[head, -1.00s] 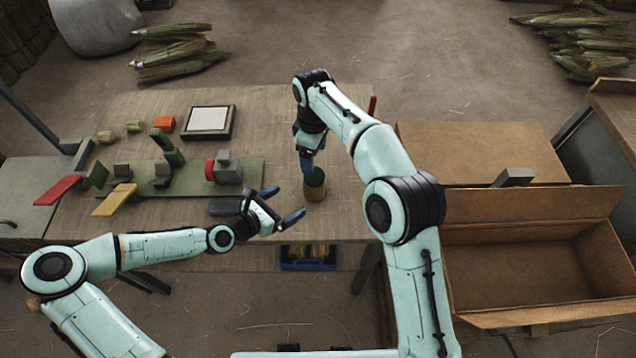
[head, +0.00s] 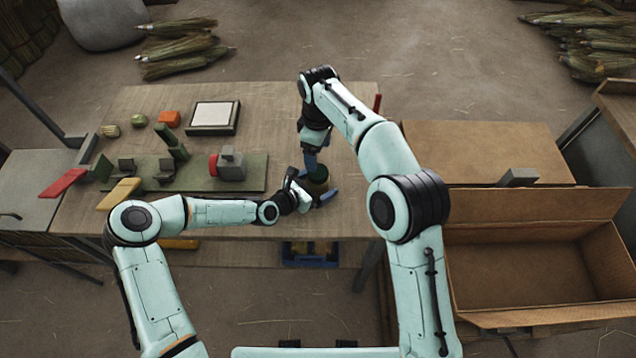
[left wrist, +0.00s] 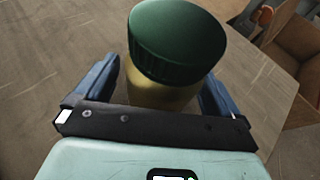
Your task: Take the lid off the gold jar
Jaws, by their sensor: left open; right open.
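The gold jar (left wrist: 160,92) stands upright and fills the middle of the left wrist view. Its dark green ridged lid (left wrist: 176,38) sits on top of it. In the head view the jar (head: 317,187) is at the right part of the table, mostly hidden by my grippers. My left gripper (left wrist: 160,85) is open, with one blue finger on each side of the jar's body, below the lid. I cannot tell whether the fingers touch the jar. My right gripper (head: 314,165) points down from above at the lid, open; its fingertips are partly hidden.
A green board (head: 255,186) with a grey and red clamp (head: 230,165) lies left of the jar. A framed white pad (head: 212,116) lies farther back. A large open cardboard box (head: 530,265) stands at the right. The table (head: 290,105) is bare behind the jar.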

